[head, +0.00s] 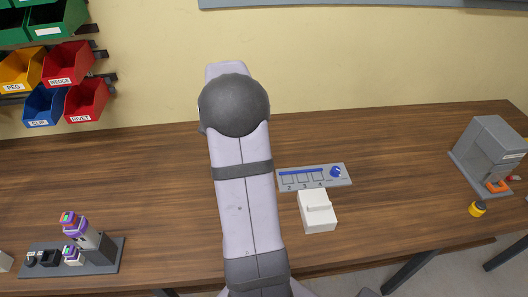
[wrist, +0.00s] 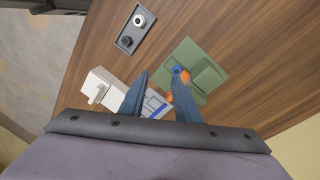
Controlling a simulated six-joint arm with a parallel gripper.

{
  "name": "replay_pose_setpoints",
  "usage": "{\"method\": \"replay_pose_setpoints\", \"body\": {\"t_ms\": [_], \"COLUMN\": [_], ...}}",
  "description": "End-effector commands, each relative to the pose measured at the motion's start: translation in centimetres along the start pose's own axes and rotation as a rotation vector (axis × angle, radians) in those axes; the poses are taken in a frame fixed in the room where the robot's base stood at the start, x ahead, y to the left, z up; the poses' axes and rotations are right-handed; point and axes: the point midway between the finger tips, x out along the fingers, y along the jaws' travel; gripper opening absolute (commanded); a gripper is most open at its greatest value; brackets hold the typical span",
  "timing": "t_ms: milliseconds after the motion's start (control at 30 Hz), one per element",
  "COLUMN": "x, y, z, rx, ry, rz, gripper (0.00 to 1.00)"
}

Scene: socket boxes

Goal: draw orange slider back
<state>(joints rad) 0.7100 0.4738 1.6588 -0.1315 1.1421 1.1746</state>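In the wrist view a small orange part (wrist: 186,77) shows around the tip of the right finger, at the edge of a green box on a green plate (wrist: 215,62). A round blue piece sits right by it. The finger hides much of the orange part, and I cannot tell if they touch. My gripper (wrist: 161,74) is open, its two dark blue fingers apart with nothing held between them. In the head view another orange part (head: 497,187) is low on the front of a grey machine (head: 492,148) at the right. My arm hides the gripper and green box there.
A grey panel (head: 343,182) with a blue bar and knob lies behind a white switch box (head: 319,214). A dark tray (wrist: 125,42) holds two round fittings. A yellow-black piece (head: 477,209) stands by the machine. A dark fixture (head: 100,262) is at left.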

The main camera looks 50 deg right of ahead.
Motion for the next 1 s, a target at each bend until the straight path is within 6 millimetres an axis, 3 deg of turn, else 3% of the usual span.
{"method": "replay_pose_setpoints", "body": {"t_ms": [33, 100, 300, 667, 1000], "x": [0.6, 1.9, 3.9, 4.8, 8.8], "y": [-0.2, -1.0, -2.6, -3.0, -3.6], "z": [-2.4, -4.6, -8.8, -9.4, -9.1], "rx": [0.102, 0.231, 0.487, 0.535, 0.533], "ry": [-0.021, -0.043, -0.086, -0.095, -0.096], "rz": [-0.015, -0.051, -0.135, -0.15, -0.148], "gripper": [0.3, 0.3, 0.3, 0.3, 0.3]}}
